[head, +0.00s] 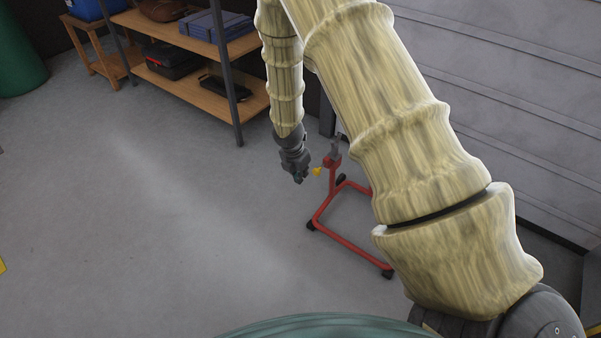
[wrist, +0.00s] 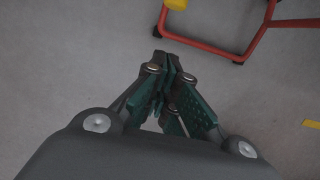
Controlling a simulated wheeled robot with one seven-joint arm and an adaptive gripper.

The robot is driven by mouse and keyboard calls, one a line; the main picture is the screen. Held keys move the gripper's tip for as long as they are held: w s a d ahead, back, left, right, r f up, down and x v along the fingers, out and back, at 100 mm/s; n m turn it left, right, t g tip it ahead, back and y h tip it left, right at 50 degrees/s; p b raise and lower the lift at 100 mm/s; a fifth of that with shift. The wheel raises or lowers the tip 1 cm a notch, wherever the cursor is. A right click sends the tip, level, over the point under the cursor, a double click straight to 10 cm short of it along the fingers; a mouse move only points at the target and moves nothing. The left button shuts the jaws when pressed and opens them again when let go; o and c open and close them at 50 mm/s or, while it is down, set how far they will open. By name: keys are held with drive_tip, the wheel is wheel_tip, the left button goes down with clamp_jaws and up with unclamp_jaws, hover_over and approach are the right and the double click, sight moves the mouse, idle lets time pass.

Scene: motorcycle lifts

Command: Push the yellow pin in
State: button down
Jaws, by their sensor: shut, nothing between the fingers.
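The yellow pin (head: 318,171) sticks out to the left from the upright of a red wheeled stand (head: 347,235) in the head view. In the wrist view a yellow piece (wrist: 176,4), likely the pin, shows at the top edge, partly cut off, above the red frame (wrist: 205,46). My gripper (head: 299,179) is shut and empty, pointing down just left of the pin, with a small gap in the picture. In the wrist view my gripper's fingertips (wrist: 168,60) are together, below the yellow piece and apart from it.
A wooden shelf unit (head: 190,88) with cases stands at the back left. A grey panelled wall or door (head: 520,110) is on the right. A dark green drum (head: 18,62) stands far left. The grey floor (head: 130,230) to the left is clear.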

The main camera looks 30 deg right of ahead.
sight(316, 171)
drive_tip(key=w+d+f+b, duration=0.2)
drive_tip(key=d+f, duration=0.3)
drive_tip(key=shift+f+b, duration=0.2)
drive_tip(key=shift+b, duration=0.15)
drive_tip(key=shift+d+r, duration=0.1)
idle(0.4)
drive_tip(key=shift+w+d+p, duration=0.3)
drive_tip(key=shift+d+p, duration=0.4)
drive_tip(key=shift+p, duration=0.05)
drive_tip(key=shift+w+d+p, duration=0.3)
drive_tip(key=shift+d+p, duration=0.35)
drive_tip(key=shift+p, duration=0.1)
